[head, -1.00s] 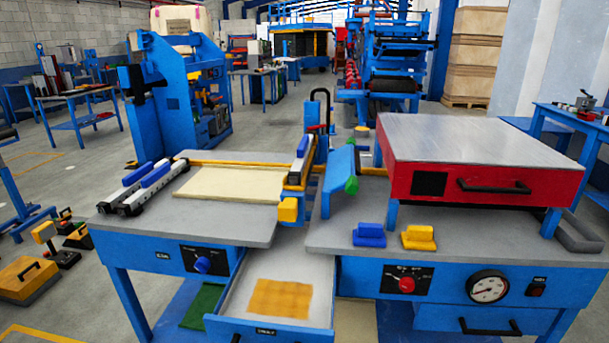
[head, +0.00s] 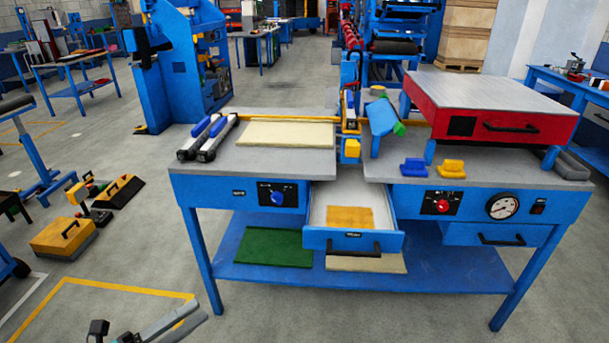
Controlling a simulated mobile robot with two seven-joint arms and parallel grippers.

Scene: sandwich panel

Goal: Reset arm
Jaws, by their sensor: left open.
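My left gripper (head: 190,315) shows at the bottom left edge of the head view. Its two grey fingers are apart and nothing shows between them. It is over the floor, in front of and left of the blue workbench (head: 234,188), apart from it. The rest of my left arm is mostly cut off by the frame. My right gripper is not in view.
The bench's middle drawer (head: 353,242) stands open toward me, with a tan sheet (head: 350,217) in it. A red press (head: 490,105) stands on the bench's right. A yellow box (head: 64,237) lies on the floor at left. The floor before the bench is clear.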

